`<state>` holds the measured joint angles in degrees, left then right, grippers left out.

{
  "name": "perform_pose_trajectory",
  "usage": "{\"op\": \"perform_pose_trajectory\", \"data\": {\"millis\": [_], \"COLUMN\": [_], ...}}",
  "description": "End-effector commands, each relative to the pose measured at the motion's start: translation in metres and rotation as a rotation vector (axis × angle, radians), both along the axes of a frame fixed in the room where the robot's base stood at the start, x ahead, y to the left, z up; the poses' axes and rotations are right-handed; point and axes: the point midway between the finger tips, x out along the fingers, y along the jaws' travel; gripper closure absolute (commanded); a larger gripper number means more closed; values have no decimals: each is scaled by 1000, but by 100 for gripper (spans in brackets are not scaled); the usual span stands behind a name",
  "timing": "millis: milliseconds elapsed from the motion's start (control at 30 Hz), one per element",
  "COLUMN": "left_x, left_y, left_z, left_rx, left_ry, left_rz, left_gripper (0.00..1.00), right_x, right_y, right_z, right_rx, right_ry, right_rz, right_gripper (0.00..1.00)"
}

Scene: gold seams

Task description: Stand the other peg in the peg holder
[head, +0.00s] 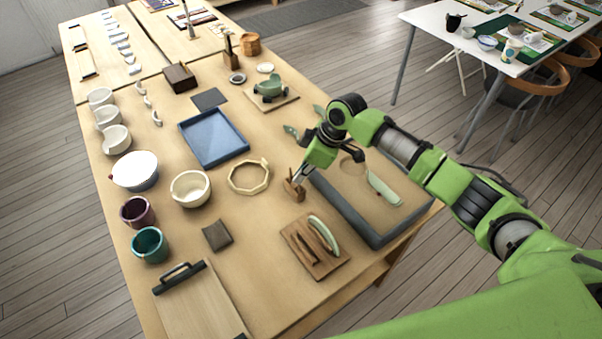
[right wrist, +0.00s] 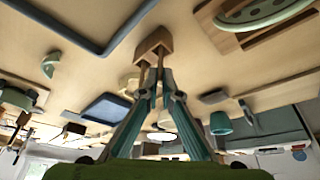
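The peg holder (head: 293,189) is a small wooden block on the table, left of the grey-edged tray, partly hidden by my right gripper (head: 299,178). In the right wrist view the block (right wrist: 154,45) is just beyond my fingertips. Two thin wooden pegs show at it there: one peg (right wrist: 160,72) is between the closed-in fingers of my right gripper (right wrist: 158,88), and the other peg (right wrist: 142,75) is just left of them. The gripped peg's end meets the block; how deep it sits is hidden. My left gripper is not in view.
The grey-edged tray (head: 335,205) lies close on the right under my right arm. A wooden board (head: 323,268) with a pale curved piece is in front. An octagonal ring (head: 235,187), a blue tray (head: 205,150) and a white bowl (head: 190,189) stand to the left.

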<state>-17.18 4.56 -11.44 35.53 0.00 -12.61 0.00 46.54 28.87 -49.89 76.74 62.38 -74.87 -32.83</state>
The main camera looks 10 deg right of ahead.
Motion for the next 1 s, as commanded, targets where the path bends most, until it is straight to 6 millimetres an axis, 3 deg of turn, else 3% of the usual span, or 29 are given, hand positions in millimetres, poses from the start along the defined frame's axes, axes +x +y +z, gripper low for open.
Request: {"op": "perform_pose_trajectory", "data": {"millis": [967,1000], "left_x": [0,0], "left_y": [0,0], "left_z": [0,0], "left_rx": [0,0], "left_ry": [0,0], "left_rz": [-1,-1], "left_gripper": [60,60], "right_x": [0,0], "right_y": [0,0], "right_z": [-4,-4], "right_rx": [0,0], "right_ry": [0,0], "right_rz": [0,0], "right_gripper": [100,85]}}
